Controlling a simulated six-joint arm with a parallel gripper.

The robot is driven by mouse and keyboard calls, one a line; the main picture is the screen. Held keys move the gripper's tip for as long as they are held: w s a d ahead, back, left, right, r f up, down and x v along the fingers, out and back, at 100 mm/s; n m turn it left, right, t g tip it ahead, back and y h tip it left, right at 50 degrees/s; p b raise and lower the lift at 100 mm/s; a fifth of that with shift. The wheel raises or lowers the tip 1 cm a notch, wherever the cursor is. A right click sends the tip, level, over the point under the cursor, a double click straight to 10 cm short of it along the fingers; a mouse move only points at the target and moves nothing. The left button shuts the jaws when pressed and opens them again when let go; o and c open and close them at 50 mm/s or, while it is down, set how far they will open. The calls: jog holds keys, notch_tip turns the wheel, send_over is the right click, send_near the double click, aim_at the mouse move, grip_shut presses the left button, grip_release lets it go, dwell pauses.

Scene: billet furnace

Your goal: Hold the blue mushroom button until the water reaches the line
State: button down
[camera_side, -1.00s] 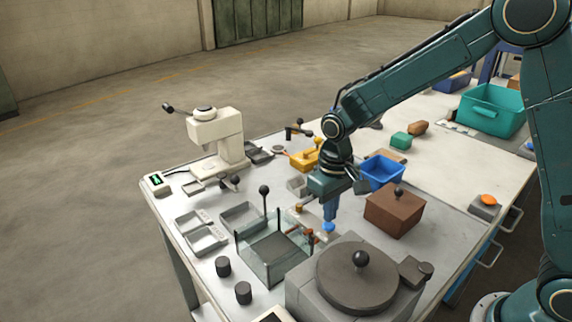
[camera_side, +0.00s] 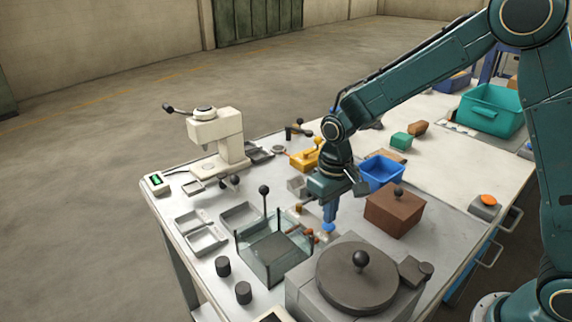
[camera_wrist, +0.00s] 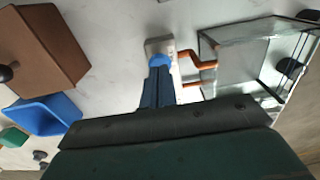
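The blue mushroom button (camera_side: 328,228) sits on a small pale housing beside the glass tank (camera_side: 290,265). In the wrist view the button (camera_wrist: 160,60) shows as a blue dome at my fingertips. My gripper (camera_side: 329,220) points down over it with its blue fingers together, and the tips appear to touch its top. The fingers (camera_wrist: 157,75) hold nothing between them. The tank also shows in the wrist view (camera_wrist: 240,55), to the right of the button. Copper pipes (camera_wrist: 198,62) run from the housing towards it. I cannot clearly make out the water level or the line.
A brown box with a knob (camera_side: 394,212) and a blue bin (camera_side: 381,171) stand right of my gripper. A grey furnace with a round dark lid (camera_side: 357,278) stands in front. Dark cylinders (camera_side: 223,267) and metal trays (camera_side: 206,240) lie left of the tank.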

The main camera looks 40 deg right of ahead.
jog(key=shift+f, duration=0.9)
dwell(7.1)
